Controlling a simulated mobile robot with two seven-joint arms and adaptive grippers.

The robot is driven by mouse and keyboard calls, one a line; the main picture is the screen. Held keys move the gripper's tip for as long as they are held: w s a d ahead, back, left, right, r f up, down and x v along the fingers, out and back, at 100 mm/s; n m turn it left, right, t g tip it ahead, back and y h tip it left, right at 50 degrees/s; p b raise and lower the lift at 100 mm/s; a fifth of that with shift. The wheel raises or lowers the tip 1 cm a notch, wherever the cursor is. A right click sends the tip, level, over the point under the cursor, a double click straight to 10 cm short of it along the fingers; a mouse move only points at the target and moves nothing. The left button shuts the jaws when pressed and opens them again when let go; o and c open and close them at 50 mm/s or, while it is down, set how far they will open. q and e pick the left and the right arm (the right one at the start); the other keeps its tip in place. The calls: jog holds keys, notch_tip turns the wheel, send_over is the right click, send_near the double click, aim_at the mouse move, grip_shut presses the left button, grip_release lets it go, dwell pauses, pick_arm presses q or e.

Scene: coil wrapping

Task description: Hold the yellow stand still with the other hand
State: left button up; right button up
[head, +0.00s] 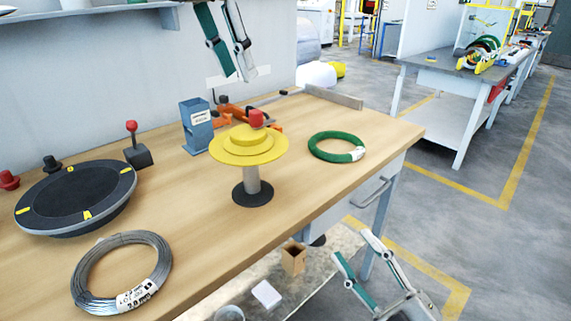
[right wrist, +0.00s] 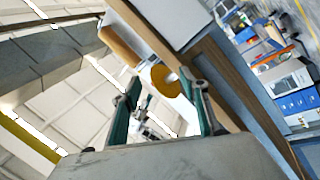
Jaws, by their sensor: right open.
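The yellow stand (head: 228,151) stands upright on the workbench, with stepped yellow discs, a red knob on top, a grey post and a dark round base. Its yellow disc also shows in the right wrist view (right wrist: 159,84), some way beyond the fingers. My left gripper (head: 239,77) hangs above and behind the stand, with its fingers apart and nothing between them. My right gripper (head: 352,245) is open and empty, low at the right beyond the bench's front edge. Neither gripper touches the stand.
A green coil (head: 318,148) lies right of the stand, and a grey wire coil (head: 88,259) lies at front left. A black turntable (head: 75,196), a blue holder (head: 195,127) and a red-knobbed block (head: 137,155) are nearby. Bare wood surrounds the stand's base.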

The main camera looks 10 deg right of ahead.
jog(key=w+a+r+n+g+y, duration=0.1)
jog(key=a+r+n+g+y, duration=0.3)
jog(key=r+n+y, duration=0.7)
jog(key=n+g+h, duration=0.3)
jog(key=n+g, duration=1)
jog(key=n, duration=0.8)
send_near(252, 177)
jog(key=s+a, duration=0.1)
jog(key=s+a+r, duration=0.1)
jog(key=s+a, duration=0.2)
jog(key=shift+s+a+r, duration=0.25)
jog(key=shift+s, duration=0.05)
jog(key=w+n+h, duration=0.1)
jog(key=w, duration=0.1)
jog(key=w+d+n+h, duration=0.1)
jog(key=w, duration=0.1)
jog(key=w+n+h, duration=0.2)
jog(key=shift+w+d+r, duration=0.1)
jog(key=shift+w+d, duration=0.15)
jog(key=shift+w, duration=0.05)
jog(key=shift+w+a, duration=0.1)
jog(key=shift+x, duration=3.7)
jog(key=shift+g, duration=0.3)
grip_shut()
